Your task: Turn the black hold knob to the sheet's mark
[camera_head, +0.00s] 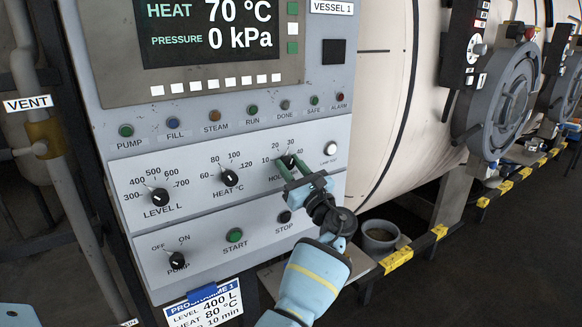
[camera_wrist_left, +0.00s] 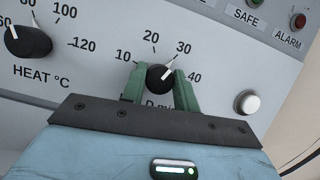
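The black hold knob (camera_head: 289,162) is on the lower panel, with a dial marked 10 to 40. It also shows in the left wrist view (camera_wrist_left: 159,77), where its white pointer aims up and right, about toward 30. My left gripper (camera_head: 291,176) has its green fingers on both sides of the knob, seemingly against it; its fingers (camera_wrist_left: 160,88) hide part of the dial's label. The programme sheet (camera_head: 205,306) hangs below the panel, cut off by the frame's bottom edge. It reads level 400 L, heat 80 °C and, on the lowest visible line, 10 min. My right gripper is not in view.
The level knob (camera_head: 160,196), heat knob (camera_head: 230,178) and off/on knob (camera_head: 177,260) share the panel with the start button (camera_head: 235,235) and stop button (camera_head: 285,217). A white lamp button (camera_head: 330,149) is close right of my gripper. A grey bucket (camera_head: 380,236) stands behind my forearm.

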